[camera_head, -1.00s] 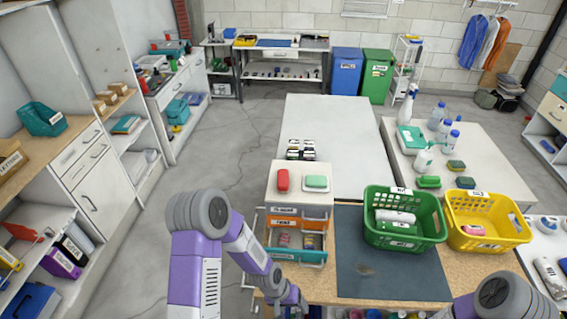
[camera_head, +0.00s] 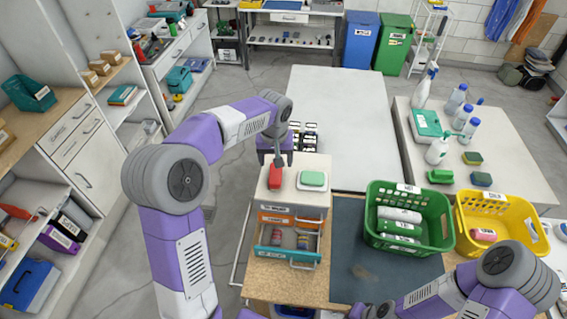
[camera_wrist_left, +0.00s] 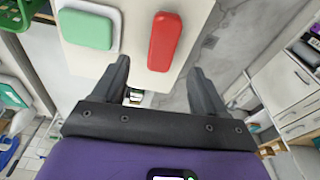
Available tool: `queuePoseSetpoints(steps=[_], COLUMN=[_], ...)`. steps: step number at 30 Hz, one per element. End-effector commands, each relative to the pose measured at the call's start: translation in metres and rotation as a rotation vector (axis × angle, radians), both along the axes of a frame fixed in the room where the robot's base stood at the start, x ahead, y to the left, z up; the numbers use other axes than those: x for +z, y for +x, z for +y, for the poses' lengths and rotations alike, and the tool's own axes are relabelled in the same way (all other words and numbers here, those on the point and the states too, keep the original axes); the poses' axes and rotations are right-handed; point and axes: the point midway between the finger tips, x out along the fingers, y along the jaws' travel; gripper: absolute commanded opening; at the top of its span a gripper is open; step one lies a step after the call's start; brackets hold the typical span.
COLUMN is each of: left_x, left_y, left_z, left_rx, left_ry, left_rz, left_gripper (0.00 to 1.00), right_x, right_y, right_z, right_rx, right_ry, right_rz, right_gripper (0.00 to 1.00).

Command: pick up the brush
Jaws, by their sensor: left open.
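A red rounded block (camera_head: 275,178), which I take for the brush, lies on top of the small drawer unit (camera_head: 292,204). No bristles show. It also shows in the left wrist view (camera_wrist_left: 164,40), with its near end between the fingers as seen there. My left gripper (camera_wrist_left: 158,66) is open and empty, pointing down over the unit. In the head view the left gripper (camera_head: 276,160) hangs just behind the block, partly hiding its far end. Contact cannot be told.
A green-topped white block (camera_head: 313,179) lies right of the red one, close by. The drawer below (camera_head: 289,256) is open with small items inside. A green basket (camera_head: 373,232) and a yellow basket (camera_head: 465,237) stand to the right. The white table behind is mostly clear.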

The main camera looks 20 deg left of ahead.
Motion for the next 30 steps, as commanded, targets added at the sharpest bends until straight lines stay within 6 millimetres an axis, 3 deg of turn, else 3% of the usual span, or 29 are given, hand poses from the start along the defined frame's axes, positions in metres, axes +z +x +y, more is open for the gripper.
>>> queuePoseSetpoints(steps=[16,25,26,30], left_x=[-0.067,-0.074,-0.074,-0.074], left_y=[0.010,0.011,0.011,0.011], left_z=[0.005,0.005,0.005,0.005], left_rx=[-0.001,-0.001,-0.001,-0.001], left_ry=[0.000,0.000,0.000,0.000], left_rz=[0.004,0.001,0.001,0.001], left_gripper=[0.72,0.72,0.71,0.49], right_x=[0.000,0.000,0.000,0.000], right_y=[-0.001,-0.001,-0.001,-0.001], right_z=[0.000,0.000,0.000,0.000], right_rx=[0.000,0.001,0.000,0.001], right_ry=[0.000,0.000,0.000,0.000], right_rz=[0.002,0.002,0.002,0.002], right_gripper=[0.00,0.00,0.00,0.00])
